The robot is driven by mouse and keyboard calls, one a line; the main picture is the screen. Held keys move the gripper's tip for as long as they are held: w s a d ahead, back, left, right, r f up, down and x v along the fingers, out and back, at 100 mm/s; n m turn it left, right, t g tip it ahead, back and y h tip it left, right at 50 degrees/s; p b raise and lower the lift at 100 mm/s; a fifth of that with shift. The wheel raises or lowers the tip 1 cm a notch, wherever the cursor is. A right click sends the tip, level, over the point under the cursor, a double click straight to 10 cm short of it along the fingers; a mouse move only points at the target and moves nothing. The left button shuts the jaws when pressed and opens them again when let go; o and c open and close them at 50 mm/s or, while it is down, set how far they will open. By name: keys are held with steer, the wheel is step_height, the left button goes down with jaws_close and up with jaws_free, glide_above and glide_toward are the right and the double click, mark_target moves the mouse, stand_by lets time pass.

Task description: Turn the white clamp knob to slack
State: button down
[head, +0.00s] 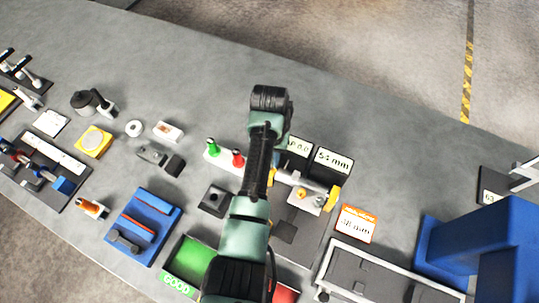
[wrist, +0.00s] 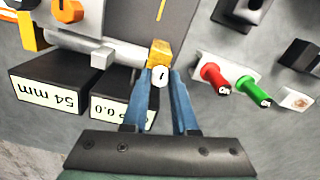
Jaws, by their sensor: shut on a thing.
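The white clamp knob (wrist: 161,76) is small and round with a dark mark on its face. In the wrist view it sits against a yellow block (wrist: 159,52) at one end of a grey bar (wrist: 82,42). My gripper (wrist: 160,84) has its two blue fingers on either side of the knob and is shut on it. Which setting the dark mark indicates cannot be told. In the head view my arm hides the knob and the fingertips; the bar (head: 309,184) emerges to the right of the arm, with a yellow piece (head: 333,198) at its far end.
Black blocks labelled 54 mm (wrist: 60,88) and partly hidden 0.0 (wrist: 116,98) stand close to the fingers. Red (wrist: 215,77) and green (wrist: 251,90) pegs stand on the other side. A blue tray (head: 139,228) and green GOOD bin (head: 190,258) lie left of my arm.

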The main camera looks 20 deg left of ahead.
steer(key=shift+n, duration=0.3)
stand_by(0.4)
steer(key=c, duration=0.7)
jaws_free()
step_height(320, 180, up, 13)
steer(key=p, duration=0.2)
